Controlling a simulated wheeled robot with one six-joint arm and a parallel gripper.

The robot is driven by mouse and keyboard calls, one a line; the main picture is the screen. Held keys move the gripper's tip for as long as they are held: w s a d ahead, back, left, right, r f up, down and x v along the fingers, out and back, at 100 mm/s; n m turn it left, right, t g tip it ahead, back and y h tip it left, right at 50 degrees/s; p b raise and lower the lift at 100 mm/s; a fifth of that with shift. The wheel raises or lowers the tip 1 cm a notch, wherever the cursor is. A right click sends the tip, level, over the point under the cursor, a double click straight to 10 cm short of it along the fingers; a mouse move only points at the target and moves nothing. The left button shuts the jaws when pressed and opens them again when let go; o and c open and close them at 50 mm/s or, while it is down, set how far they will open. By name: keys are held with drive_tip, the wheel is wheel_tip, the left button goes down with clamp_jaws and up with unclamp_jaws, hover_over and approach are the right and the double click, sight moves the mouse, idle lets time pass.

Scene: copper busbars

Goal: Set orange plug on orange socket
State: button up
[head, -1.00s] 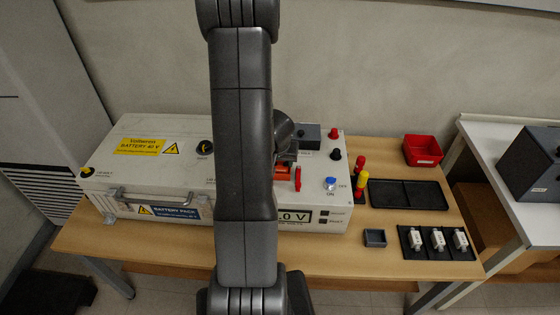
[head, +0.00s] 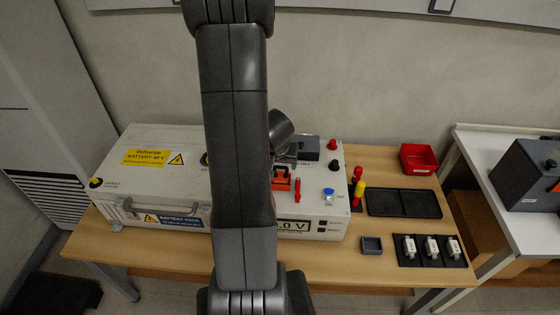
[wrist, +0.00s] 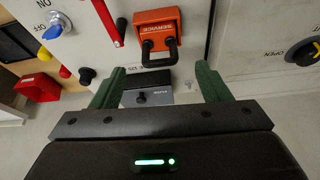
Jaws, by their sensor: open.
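The orange plug (wrist: 157,28) shows in the wrist view as an orange block marked SERVICE, with a dark loop handle (wrist: 158,57) toward my gripper. It sits at the white box's top; I cannot make out a separate orange socket beneath it. In the head view the orange block (head: 283,182) shows just right of my arm. My gripper (wrist: 158,80) is open, its green fingers spread to either side of the handle's line, with nothing between them held. In the head view my arm hides most of the gripper.
The white battery box (head: 160,150) fills the table's left. A red lever (wrist: 106,20), a blue knob (wrist: 52,32) and a grey block (wrist: 148,92) are near the plug. A red bin (head: 418,158), black tray (head: 403,203) and white fuses (head: 432,246) are at the right.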

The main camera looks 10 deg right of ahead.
sight(280, 167)
drive_tip(key=p+v, duration=0.1)
drive_tip(key=v, duration=0.3)
drive_tip(key=shift+p, duration=0.35)
drive_tip(key=b+x, duration=0.8)
drive_tip(key=x, duration=0.4)
drive_tip(key=shift+f, duration=0.35)
drive_tip(key=shift+r+p, duration=0.4)
drive_tip(key=shift+r, duration=0.3)
drive_tip(key=shift+r+p, duration=0.65)
drive_tip(key=shift+f, duration=0.1)
